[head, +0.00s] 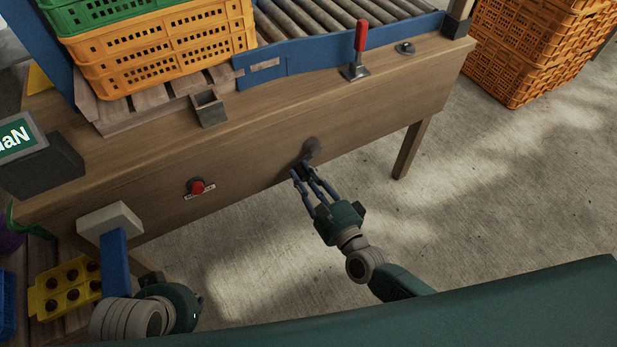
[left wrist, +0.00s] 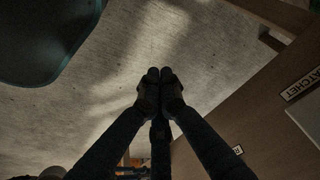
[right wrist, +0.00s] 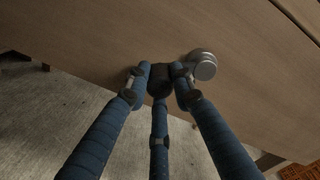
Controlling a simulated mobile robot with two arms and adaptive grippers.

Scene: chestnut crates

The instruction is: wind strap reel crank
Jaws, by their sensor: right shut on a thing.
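The strap reel crank is on the front face of the wooden bench. Its round metal hub (head: 312,148) also shows in the right wrist view (right wrist: 204,67). A dark crank knob (right wrist: 159,80) sits beside the hub, between the blue fingers of my right gripper (head: 304,172), which is shut on it. The fingers partly hide the knob and crank arm. In the left wrist view the fingertips of my left gripper (left wrist: 160,77) meet with nothing seen between them, over the floor. In the head view that gripper is low at the left, its fingertips unclear.
The bench front (head: 250,165) carries a red button (head: 197,187). A red-handled lever (head: 361,40) stands on the bench top by a roller conveyor (head: 330,12). Stacked orange crates (head: 165,50) stand at the left. A yellow tray (head: 60,290) lies lower left.

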